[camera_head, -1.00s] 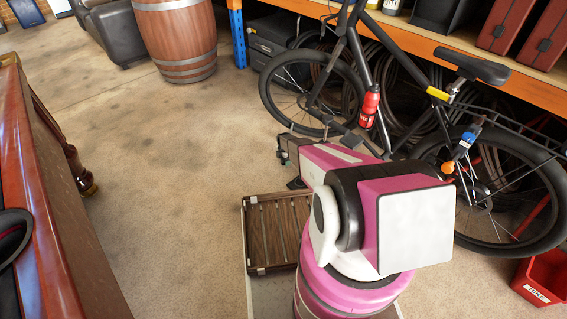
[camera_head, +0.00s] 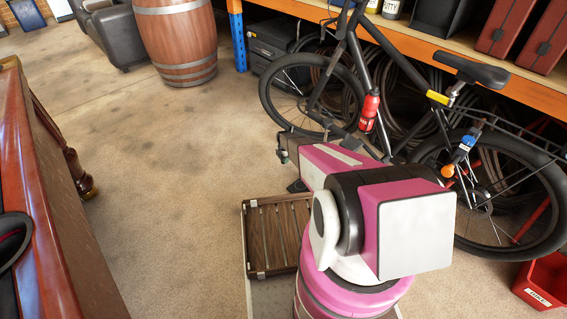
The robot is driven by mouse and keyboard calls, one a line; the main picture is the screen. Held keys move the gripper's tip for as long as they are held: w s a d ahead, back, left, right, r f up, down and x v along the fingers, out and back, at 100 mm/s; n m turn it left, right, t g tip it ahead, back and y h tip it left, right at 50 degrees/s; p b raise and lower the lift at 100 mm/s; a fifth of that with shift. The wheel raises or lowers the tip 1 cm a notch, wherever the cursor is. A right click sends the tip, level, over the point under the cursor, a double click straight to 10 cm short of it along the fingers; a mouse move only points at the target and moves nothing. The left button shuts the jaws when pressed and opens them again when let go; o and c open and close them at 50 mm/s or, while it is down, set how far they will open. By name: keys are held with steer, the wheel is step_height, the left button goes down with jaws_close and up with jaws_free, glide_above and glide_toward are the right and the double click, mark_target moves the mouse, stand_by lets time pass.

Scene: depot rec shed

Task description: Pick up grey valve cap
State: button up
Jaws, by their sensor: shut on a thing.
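My pink and white arm reaches away from me over a slatted wooden tray. Its far end is mostly hidden behind the forearm. Small dark parts of my gripper (camera_head: 296,185) show past the forearm, to the left of the bicycle (camera_head: 352,60). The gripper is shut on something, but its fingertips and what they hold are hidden. I cannot make out a grey valve cap anywhere in this view.
The slatted tray (camera_head: 272,240) is below the arm. The bicycle leans by an orange shelf (camera_head: 470,55) on the right. A red bin (camera_head: 540,285) is at lower right. A barrel (camera_head: 178,40) stands behind.

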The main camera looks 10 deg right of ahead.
steer(key=s+a+r, duration=0.7)
steer(key=a, duration=0.1)
steer(key=shift+s+a, duration=0.3)
steer(key=shift+a, duration=0.1)
stand_by(0.5)
